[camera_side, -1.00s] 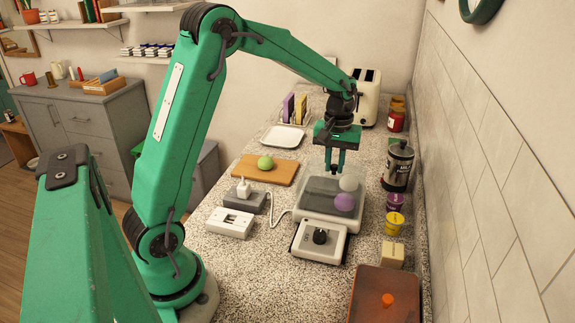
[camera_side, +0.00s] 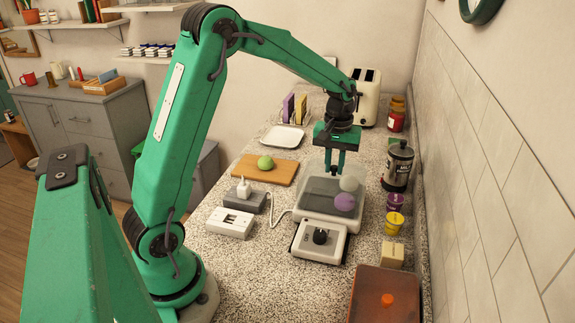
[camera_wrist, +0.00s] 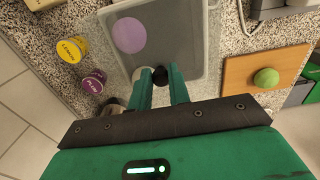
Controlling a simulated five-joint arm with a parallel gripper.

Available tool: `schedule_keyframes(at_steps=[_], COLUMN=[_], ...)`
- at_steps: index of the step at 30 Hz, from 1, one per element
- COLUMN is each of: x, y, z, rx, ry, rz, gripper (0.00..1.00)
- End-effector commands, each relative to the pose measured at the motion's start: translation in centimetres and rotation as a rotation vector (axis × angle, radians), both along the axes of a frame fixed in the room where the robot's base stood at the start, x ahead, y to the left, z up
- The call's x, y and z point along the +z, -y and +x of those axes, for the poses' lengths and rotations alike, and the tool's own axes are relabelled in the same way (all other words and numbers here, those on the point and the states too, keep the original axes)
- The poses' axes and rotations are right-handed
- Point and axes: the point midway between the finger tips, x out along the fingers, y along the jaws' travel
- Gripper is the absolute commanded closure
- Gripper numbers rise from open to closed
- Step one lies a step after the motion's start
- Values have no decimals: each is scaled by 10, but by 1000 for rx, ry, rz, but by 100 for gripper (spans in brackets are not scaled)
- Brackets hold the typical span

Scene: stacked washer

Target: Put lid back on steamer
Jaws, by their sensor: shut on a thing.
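The steamer (camera_side: 319,241) is a white appliance with a black dial, standing on the speckled counter; its dark basin also shows in the wrist view (camera_wrist: 188,40). A translucent lid (camera_side: 319,187) is over the basin; I cannot tell whether it is fully seated. A purple ball (camera_side: 345,202) and a white ball (camera_side: 349,183) show there; the purple ball is hazy in the wrist view (camera_wrist: 129,35). My gripper (camera_side: 334,172) points down above the lid. In the wrist view its fingers (camera_wrist: 161,82) are shut around the lid's small dark knob (camera_wrist: 160,76).
A cutting board (camera_side: 256,176) with a green ball (camera_side: 265,162) lies to the left. A dark canister (camera_side: 398,166), purple cup (camera_side: 395,202) and yellow cup (camera_side: 394,222) stand along the right wall. A brown box (camera_side: 365,297) is in front.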

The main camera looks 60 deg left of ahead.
Motion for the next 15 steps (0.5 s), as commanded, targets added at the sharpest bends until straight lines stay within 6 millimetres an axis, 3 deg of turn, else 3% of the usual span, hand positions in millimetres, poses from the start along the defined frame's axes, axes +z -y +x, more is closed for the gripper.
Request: schedule_keyframes(at_steps=[11,12,15], x=[0,0,0], y=[0,0,0], z=[0,0,0], rx=[0,0,0], ry=[0,0,0], rz=[0,0,0], gripper=[100,74,56])
